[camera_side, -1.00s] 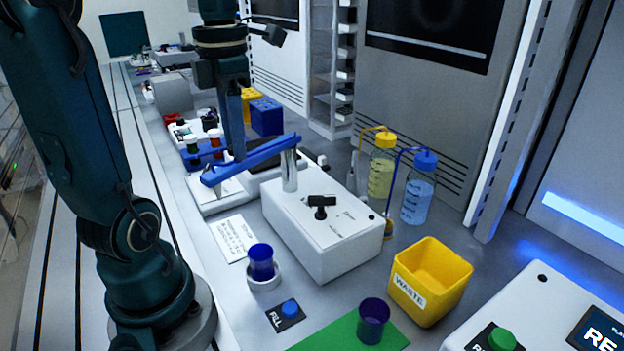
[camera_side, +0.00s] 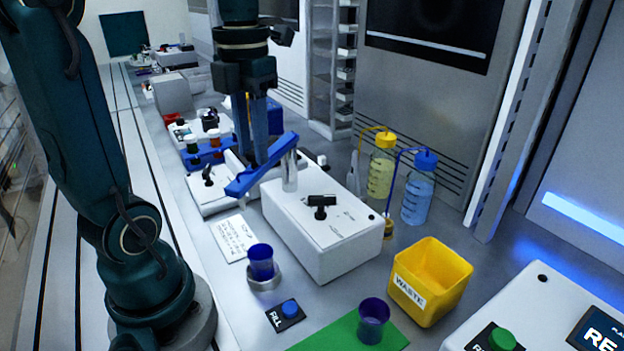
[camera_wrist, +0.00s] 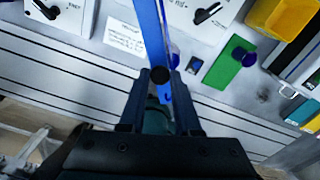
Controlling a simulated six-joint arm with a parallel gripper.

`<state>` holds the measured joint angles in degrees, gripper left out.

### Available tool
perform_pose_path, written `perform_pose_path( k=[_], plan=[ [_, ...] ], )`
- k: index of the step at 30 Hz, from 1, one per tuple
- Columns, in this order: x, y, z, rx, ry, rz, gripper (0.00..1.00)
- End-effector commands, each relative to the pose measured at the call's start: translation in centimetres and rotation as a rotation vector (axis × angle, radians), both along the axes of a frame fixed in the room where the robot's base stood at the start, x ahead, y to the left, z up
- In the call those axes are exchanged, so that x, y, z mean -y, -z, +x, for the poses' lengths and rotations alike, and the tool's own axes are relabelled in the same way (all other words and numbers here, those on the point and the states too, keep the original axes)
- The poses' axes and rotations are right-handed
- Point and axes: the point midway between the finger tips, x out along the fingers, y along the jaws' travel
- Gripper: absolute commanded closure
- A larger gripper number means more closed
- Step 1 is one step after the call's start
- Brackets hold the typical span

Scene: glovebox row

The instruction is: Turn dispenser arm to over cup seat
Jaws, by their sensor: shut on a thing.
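The blue dispenser arm (camera_side: 262,169) reaches from its silver post (camera_side: 290,171) on the white dispenser box out to the front left, above the bench. It also shows in the wrist view (camera_wrist: 151,32), running down between my fingers. My gripper (camera_side: 257,158) is upright over the arm and shut on it, partly hiding it in the side view. The cup seat (camera_side: 264,282) is a pale ring on the bench, nearer the side camera than the arm's free end. A blue cup (camera_side: 261,259) stands in it. The arm's free end is not over the seat.
A black lever (camera_side: 320,202) stands on the dispenser box. A FILL button (camera_side: 289,309), green mat (camera_side: 340,330) with a purple cup (camera_side: 372,318), and yellow waste bin (camera_side: 431,277) are nearby. Yellow (camera_side: 382,172) and blue (camera_side: 418,192) bottles stand behind. A paper card (camera_side: 233,238) lies flat.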

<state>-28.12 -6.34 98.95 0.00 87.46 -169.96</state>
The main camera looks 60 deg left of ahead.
Motion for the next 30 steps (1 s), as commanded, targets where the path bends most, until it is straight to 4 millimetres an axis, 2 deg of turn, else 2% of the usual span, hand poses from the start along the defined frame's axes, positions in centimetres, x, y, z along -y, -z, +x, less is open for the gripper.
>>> perform_pose_path(
  k=[2,3,5,6,17,30],
  plan=[
    [0.0,-0.1,0.1,0.006,0.0,0.001,1.0],
    [0.0,-0.1,0.1,0.006,0.0,0.001,0.65],
    [0.0,-0.1,0.1,0.006,0.0,0.001,0.42],
    [0.0,-0.1,0.1,0.005,0.001,0.001,0.39],
    [0.0,-0.3,0.1,0.004,0.001,0.001,0.39],
    [-0.1,-4.4,0.1,0.005,0.001,0.002,0.39]
  ],
)
